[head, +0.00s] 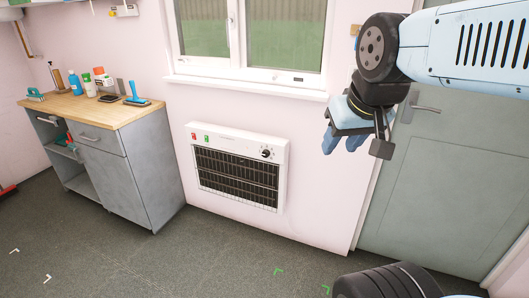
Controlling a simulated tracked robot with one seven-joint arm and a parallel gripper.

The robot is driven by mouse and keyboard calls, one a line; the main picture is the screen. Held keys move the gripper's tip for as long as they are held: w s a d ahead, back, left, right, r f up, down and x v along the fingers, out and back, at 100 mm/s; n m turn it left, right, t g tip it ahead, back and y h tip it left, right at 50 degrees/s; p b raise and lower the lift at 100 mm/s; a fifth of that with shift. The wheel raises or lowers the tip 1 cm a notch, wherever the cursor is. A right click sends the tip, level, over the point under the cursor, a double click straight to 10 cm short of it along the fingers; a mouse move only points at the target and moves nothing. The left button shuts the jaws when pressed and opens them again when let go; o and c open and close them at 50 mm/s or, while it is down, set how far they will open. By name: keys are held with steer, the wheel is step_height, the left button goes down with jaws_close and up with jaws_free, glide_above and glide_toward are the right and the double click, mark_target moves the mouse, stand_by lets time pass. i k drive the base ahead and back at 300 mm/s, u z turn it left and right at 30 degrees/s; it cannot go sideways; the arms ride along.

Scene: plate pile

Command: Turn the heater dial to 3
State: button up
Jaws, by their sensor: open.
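A white wall heater (237,136) with a dark grille hangs low on the pink wall under the window. Its small black dial (266,153) is at the upper right of its front; the number it points to is too small to read. A red and a green mark show at the heater's upper left. My gripper (330,142), with blue fingers, is at the upper right in front of the wall and door, to the right of the heater and apart from it. It is open, and I see nothing between its fingers.
A grey cabinet with a wooden top (98,113) stands left of the heater, with bottles and tools on it. A closed green-grey door (430,190) is at the right. A window (255,40) is above the heater. The floor (190,260) before the heater is clear.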

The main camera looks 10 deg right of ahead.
mark_target(266, 153)
steer(key=i, duration=0.9)
steer(key=u, duration=0.05)
